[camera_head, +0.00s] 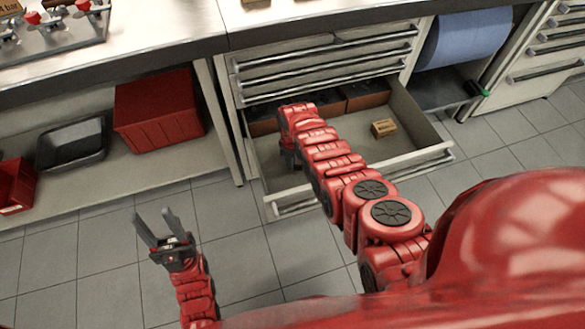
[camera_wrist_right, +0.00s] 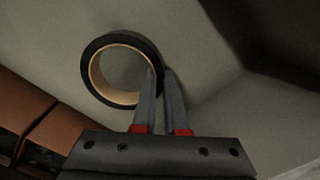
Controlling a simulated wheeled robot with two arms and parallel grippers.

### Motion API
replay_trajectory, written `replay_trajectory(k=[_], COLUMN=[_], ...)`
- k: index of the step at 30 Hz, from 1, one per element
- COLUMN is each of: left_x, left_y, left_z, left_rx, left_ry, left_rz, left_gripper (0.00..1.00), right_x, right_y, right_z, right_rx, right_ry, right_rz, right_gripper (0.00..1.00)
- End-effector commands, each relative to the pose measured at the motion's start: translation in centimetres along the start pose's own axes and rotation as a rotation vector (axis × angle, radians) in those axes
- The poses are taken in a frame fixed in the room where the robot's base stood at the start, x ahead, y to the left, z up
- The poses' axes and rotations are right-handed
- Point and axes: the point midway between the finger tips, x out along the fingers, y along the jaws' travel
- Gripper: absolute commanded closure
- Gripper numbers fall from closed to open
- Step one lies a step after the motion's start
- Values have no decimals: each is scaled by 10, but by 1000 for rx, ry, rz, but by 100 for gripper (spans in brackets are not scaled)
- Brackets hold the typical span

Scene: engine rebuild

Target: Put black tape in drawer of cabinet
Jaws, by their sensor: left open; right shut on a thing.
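The black tape (camera_wrist_right: 91,62) is a roll with a tan inner core, seen in the right wrist view. My right gripper (camera_wrist_right: 161,72) is shut on the right side of its ring, one finger inside the core and one outside. The arm reaches down into the open lower drawer (camera_head: 350,148) of the cabinet (camera_head: 318,58) in the head view. The tape is hidden there behind my arm. I cannot tell whether it touches the drawer floor. My left gripper (camera_head: 156,226) is open and empty over the floor at the left.
A small cardboard box (camera_head: 383,128) lies in the drawer's right part, with brown boxes along its back. Red bins and a black tray (camera_head: 72,145) stand on the shelf to the left. A blue roll (camera_head: 467,37) hangs to the right.

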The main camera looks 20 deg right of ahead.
Motion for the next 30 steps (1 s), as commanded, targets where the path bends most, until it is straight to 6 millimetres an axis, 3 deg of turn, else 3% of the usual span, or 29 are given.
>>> replay_trajectory(k=[3,6,18,19,24,30], left_x=[-20,-30,-32,-31,-30,-30], left_y=[1,2,2,2,2,2], left_z=[3,5,5,5,5,5], left_rx=[0,0,0,0,0,0], left_ry=[0,0,0,0,0,0], left_rz=[0,0,0,0,0,0], left_gripper=[50,50,50,50,50,50], right_x=[24,34,36,36,35,35], right_y=[-2,0,0,-1,-1,-1], right_z=[2,0,0,1,1,1], right_rx=[-1,0,0,0,0,0], right_ry=[-6,-2,-1,-1,-2,-2], right_rz=[-4,0,-1,-1,-1,-1], right_gripper=[100,100,100,88,60,60])
